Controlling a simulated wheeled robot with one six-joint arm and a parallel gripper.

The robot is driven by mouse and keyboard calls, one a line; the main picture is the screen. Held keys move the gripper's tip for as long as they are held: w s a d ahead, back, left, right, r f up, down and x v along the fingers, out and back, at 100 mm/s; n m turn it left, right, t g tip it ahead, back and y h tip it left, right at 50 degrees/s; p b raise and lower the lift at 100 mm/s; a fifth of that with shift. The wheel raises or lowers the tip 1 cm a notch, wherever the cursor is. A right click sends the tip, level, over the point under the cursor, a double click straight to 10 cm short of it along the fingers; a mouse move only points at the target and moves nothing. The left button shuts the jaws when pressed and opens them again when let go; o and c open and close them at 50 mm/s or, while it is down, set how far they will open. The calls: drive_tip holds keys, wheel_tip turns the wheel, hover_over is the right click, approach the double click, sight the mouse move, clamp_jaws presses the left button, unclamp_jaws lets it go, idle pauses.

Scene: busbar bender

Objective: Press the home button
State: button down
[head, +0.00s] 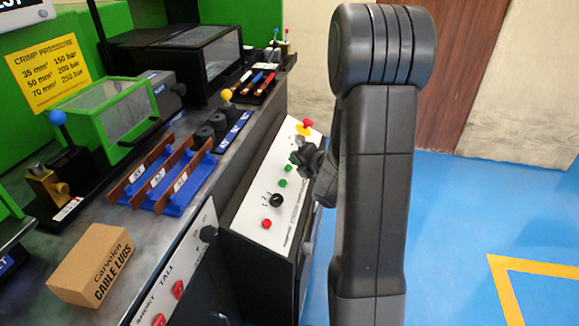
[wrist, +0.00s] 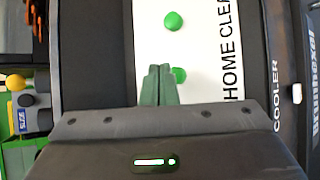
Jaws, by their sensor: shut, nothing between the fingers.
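A white panel (wrist: 205,75) shows in the wrist view with the words HOME and CLEA along its right edge. A green button (wrist: 180,75) lies beside HOME and another green button (wrist: 172,21) lies beside CLEA. My gripper (wrist: 158,70) is shut and empty; its greenish fingers partly cover the left side of the button by HOME. I cannot tell whether they touch it. In the head view my gripper (head: 298,153) is over the upper part of the sloped control panel (head: 250,210), hiding some of it.
The panel also has a red emergency knob (head: 307,123) on yellow, a black selector knob (head: 276,200) and a red button (head: 266,223). To the left, the bench holds a blue rack (head: 176,208) and a cable lugs box (head: 92,265). Blue floor (head: 455,215) is clear on the right.

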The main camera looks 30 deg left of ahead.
drive_tip(key=r+p, duration=0.1)
drive_tip(key=d+r+p, duration=0.1)
drive_tip(key=r, duration=0.1)
drive_tip(key=d+r+p, duration=0.1)
drive_tip(key=shift+w+d+r, duration=0.1)
drive_tip(key=shift+w+r, duration=0.15)
drive_tip(key=shift+r, duration=0.05)
drive_tip(key=shift+f, duration=0.2)
drive_tip(key=shift+s+a+f+b, duration=0.1)
drive_tip(key=shift+a+f+b, duration=0.15)
drive_tip(key=shift+f+b, duration=0.15)
drive_tip(key=shift+a+f+b, duration=0.2)
drive_tip(key=shift+f+b, duration=0.05)
drive_tip(key=shift+f, duration=0.25)
drive_tip(key=shift+a, duration=0.15)
drive_tip(key=p, duration=0.3)
drive_tip(key=shift+r, duration=0.25)
drive_tip(key=d+r+p, duration=0.2)
drive_tip(key=r+p, duration=0.1)
drive_tip(key=d+r+p, duration=0.1)
drive_tip(key=r, duration=0.1)
drive_tip(key=shift+w, duration=0.3)
drive_tip(key=shift+a+f, duration=0.1)
drive_tip(key=shift+a, duration=0.05)
